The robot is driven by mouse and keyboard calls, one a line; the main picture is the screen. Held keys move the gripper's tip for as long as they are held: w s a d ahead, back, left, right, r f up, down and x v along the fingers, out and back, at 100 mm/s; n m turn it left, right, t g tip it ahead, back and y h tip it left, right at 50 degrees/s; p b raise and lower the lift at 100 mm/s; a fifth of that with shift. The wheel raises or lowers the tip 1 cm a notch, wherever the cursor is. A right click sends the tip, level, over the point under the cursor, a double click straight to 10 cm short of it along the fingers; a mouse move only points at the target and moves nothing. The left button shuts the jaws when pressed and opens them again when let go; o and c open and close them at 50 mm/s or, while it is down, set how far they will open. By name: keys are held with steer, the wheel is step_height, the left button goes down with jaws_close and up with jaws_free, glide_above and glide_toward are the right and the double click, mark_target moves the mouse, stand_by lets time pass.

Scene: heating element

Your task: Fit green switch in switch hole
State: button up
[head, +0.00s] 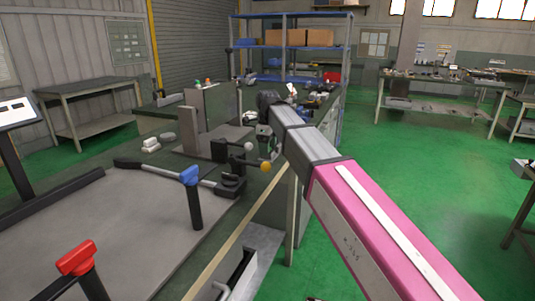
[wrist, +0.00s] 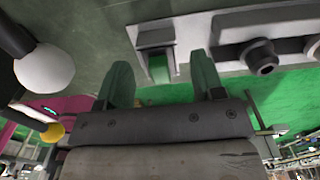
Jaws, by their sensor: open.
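In the wrist view my gripper (wrist: 160,60) is open, with its two dark green fingers spread apart. A small green switch (wrist: 158,70) shows between the fingertips, beyond them, within a grey rectangular frame on a light metal plate (wrist: 197,36). Neither fingertip visibly touches the switch, and I cannot tell how deep it sits in the frame. In the head view my gripper (head: 268,140) is at the end of my pink and grey arm, over the far right part of the bench. The switch is too small or hidden to make out there.
A dark round knob (wrist: 262,57) stands beside the switch frame on the plate. A white ball knob (wrist: 45,67) and a yellow one (wrist: 54,133) are at the left. Levers with a blue handle (head: 190,176) and a red handle (head: 76,257) rise from the bench (head: 130,215).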

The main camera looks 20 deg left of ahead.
steer(key=c, duration=1)
steer(key=shift+r, duration=0.15)
